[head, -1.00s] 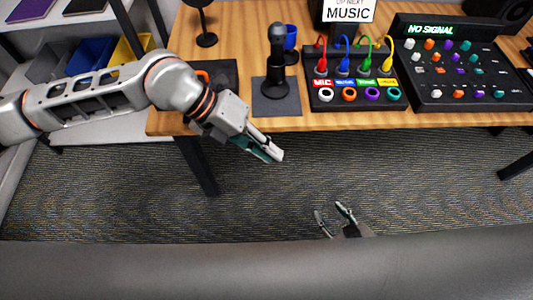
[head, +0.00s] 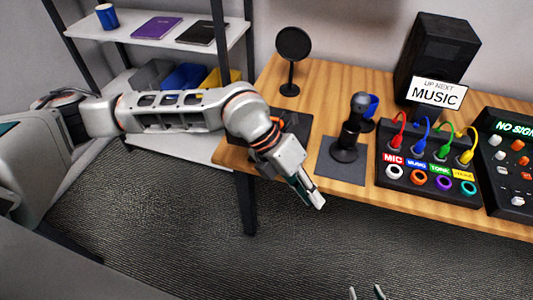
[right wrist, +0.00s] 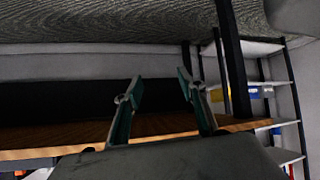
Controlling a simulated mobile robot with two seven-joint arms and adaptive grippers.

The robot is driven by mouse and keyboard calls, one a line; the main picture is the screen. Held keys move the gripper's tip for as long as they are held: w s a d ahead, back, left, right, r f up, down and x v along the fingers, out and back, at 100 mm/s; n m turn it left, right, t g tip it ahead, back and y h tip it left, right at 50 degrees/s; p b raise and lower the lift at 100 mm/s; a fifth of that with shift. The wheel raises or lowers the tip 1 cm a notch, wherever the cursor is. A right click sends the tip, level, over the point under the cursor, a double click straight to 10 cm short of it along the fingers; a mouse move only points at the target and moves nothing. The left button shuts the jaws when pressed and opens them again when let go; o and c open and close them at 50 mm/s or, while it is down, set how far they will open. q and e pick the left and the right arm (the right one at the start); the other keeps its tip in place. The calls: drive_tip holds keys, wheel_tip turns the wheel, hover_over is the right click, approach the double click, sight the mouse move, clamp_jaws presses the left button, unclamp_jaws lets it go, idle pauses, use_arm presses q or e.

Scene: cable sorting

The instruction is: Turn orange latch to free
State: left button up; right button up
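My right gripper (right wrist: 160,95) is open and empty in the right wrist view. Its tips (head: 367,293) also show at the head view's bottom edge, in front of the table.
A shelf (head: 150,45) stands left.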

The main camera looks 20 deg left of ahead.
use_arm(q)
drive_tip(key=w+a+m+t+y+p, duration=0.1)
drive_tip(key=w+a+m+t+y, duration=0.15)
drive_tip(key=w+a, duration=0.6)
drive_tip(key=w+a+m+t+y, duration=0.1)
drive_tip(key=w+a+m, duration=0.3)
drive_tip(key=a, duration=0.7)
drive_tip(key=shift+n, duration=0.55)
drive_tip(key=x, duration=0.5)
drive_tip(key=shift+w+f, duration=0.1)
drive_tip(key=shift+w, duration=0.2)
drive_tip(key=shift+w+d+f, duration=0.1)
drive_tip(key=shift+w+f, duration=0.05)
drive_tip(key=shift+f, duration=0.25)
use_arm(e)
drive_tip(key=shift+w+d+r+t, duration=0.1)
drive_tip(key=shift+w+r+t, duration=0.05)
drive_tip(key=shift+w+r, duration=0.55)
drive_tip(key=shift+w+d+r+t, duration=0.15)
drive_tip(key=shift+w+r, duration=0.2)
drive_tip(key=shift+r, duration=0.5)
use_arm(q)
clamp_jaws()
use_arm(e)
drive_tip(key=shift+f, duration=0.1)
